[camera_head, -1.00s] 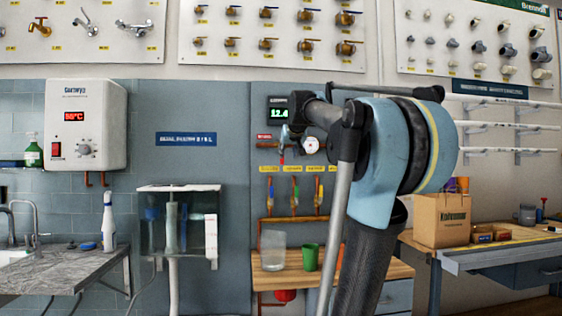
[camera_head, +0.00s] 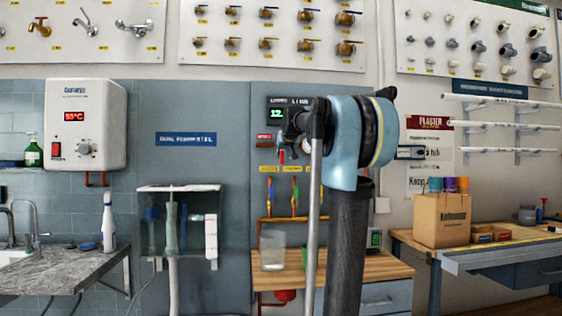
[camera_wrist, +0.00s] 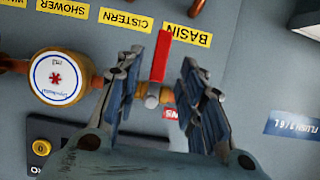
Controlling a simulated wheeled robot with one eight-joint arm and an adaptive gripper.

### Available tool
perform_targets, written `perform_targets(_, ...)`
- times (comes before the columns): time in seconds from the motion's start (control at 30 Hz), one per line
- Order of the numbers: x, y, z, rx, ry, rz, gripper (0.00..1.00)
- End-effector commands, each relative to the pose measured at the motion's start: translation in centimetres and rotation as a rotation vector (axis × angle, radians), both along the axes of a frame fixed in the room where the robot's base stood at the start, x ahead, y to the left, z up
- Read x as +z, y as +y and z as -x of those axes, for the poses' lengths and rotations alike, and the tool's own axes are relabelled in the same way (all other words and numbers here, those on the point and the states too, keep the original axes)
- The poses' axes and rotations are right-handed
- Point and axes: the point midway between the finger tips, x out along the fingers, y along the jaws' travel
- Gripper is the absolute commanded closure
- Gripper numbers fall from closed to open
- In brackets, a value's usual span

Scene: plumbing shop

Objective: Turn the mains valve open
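The mains valve shows in the wrist view as a red lever (camera_wrist: 163,50) on a brass body (camera_wrist: 170,97) with a silver nut at its pivot. The lever's long end points up in that picture, towards the yellow labels. My gripper (camera_wrist: 160,84) is open, with one finger on each side of the lever near its pivot. Gaps show between both fingers and the lever. A red label (camera_wrist: 170,113) beside the valve is partly hidden by a finger. In the head view, my arm hides most of the valve; a small red piece (camera_head: 281,155) shows below my gripper.
A round water meter (camera_wrist: 57,77) sits on the pipe left of the valve in the wrist view. A dark display panel (camera_head: 277,114) is above the valve. Several coloured-handled branch valves (camera_head: 295,193) hang below. A wooden counter (camera_head: 385,267) stands underneath.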

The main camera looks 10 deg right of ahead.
Motion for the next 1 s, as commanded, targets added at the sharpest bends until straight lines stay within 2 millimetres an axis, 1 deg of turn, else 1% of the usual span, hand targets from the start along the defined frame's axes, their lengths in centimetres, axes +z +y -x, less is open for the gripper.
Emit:
perform_targets(0.03, -0.3, 0.0, -0.8, 0.000, 0.000, 0.000, 0.64)
perform_targets(0.2, -1.3, 0.0, -3.1, 0.000, 0.000, 0.000, 0.64)
perform_targets(0.4, -2.0, 0.0, -4.8, 0.000, 0.000, 0.000, 0.64)
perform_targets(0.57, -2.2, 0.0, -5.4, 0.000, 0.000, 0.000, 0.64)
perform_targets(0.83, -2.3, 0.0, -5.4, 0.000, 0.000, 0.000, 0.64)
perform_targets(0.87, -2.3, 0.0, -5.4, 0.000, 0.000, 0.000, 0.69)
perform_targets(0.9, -2.3, 0.0, -5.4, 0.000, 0.000, 0.000, 0.78)
perform_targets(0.97, -2.3, 0.0, -5.4, 0.000, 0.000, 0.000, 0.91)
perform_targets(1.0, -2.3, 0.0, -5.4, 0.000, 0.000, 0.000, 1.00)
